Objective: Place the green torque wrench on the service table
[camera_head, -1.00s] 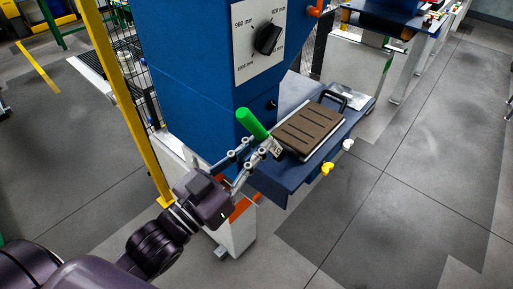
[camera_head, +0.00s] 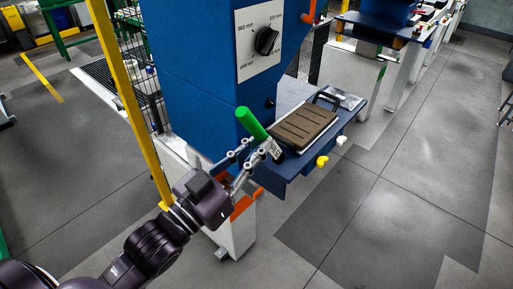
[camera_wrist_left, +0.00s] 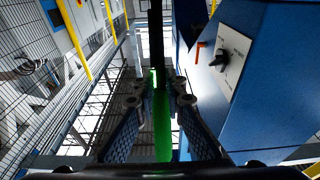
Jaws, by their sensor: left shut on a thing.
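The green torque wrench (camera_head: 251,124) is held in my left gripper (camera_head: 257,154), which is shut on it. Its green handle tilts up and to the left, near the blue machine's front. In the left wrist view the green handle (camera_wrist_left: 162,125) runs between the two fingers, with a dark shaft (camera_wrist_left: 156,40) beyond it. The wrench shows just left of a brown ribbed pad on the blue table (camera_head: 274,184) in front of the machine; I cannot tell whether it touches anything there. Which surface is the service table is not clear. My right gripper is not in view.
The brown ribbed pad (camera_head: 305,127) lies on the blue table, with a black handle (camera_head: 327,99) behind it. The blue machine (camera_head: 205,75) with a dial (camera_head: 266,41) stands behind. Open floor (camera_head: 400,215) lies to the right.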

